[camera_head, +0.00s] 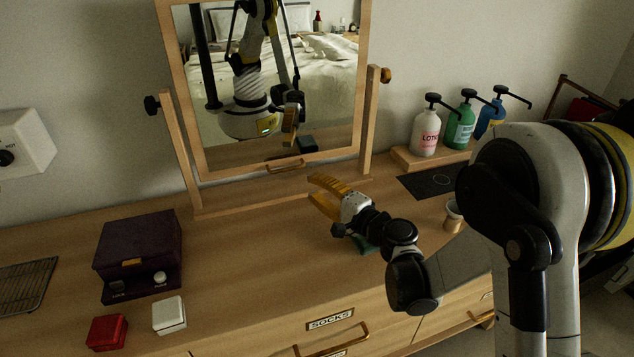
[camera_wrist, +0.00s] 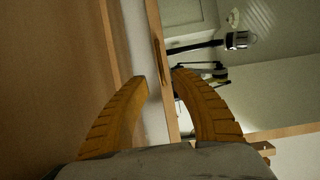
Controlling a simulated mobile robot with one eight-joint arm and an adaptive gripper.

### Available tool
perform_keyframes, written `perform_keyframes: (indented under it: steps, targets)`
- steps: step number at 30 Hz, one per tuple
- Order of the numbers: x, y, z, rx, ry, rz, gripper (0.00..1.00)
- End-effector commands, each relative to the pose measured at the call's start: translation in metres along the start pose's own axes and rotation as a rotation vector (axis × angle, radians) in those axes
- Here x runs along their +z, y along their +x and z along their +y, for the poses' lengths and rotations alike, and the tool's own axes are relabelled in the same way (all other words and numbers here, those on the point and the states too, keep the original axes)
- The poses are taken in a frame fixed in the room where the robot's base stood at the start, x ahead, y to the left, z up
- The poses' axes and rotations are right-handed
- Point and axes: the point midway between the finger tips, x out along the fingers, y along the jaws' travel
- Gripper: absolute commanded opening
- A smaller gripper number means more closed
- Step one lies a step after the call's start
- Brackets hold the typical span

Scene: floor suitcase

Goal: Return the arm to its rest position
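My gripper (camera_head: 313,189) is above the wooden dresser top (camera_head: 250,235), in front of the mirror (camera_head: 275,80). Its two yellow fingers point left toward the mirror's base. In the wrist view, the gripper (camera_wrist: 161,76) shows a clear gap between the curved fingers, with nothing held. The arm reaches in from the right with its elbow bent. A dark green object (camera_head: 363,246) shows below the wrist, partly hidden by it.
A purple box (camera_head: 138,245), a red box (camera_head: 107,332) and a white box (camera_head: 169,315) are at left. Pump bottles (camera_head: 426,132) stand on a wooden stand at back right. A small cup (camera_head: 453,217) stands near my arm. Open dresser top lies left of the gripper.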

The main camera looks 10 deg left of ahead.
Motion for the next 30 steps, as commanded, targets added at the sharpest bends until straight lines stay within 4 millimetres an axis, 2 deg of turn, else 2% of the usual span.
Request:
perform_keyframes:
  steps: [7,11,15,20,25,30]
  targets:
    - [-0.002,-0.007,-0.009,0.029,-0.038,0.003,0.30]
    - [-0.004,-0.032,-0.029,0.121,-0.150,0.011,0.30]
    - [-0.006,-0.081,-0.049,0.277,-0.318,0.019,0.30]
    - [-0.003,-0.151,-0.058,0.475,-0.496,0.027,0.30]
    - [0.004,-0.238,-0.054,0.705,-0.662,0.032,0.30]
    - [0.014,-0.331,-0.038,0.945,-0.801,0.033,0.30]
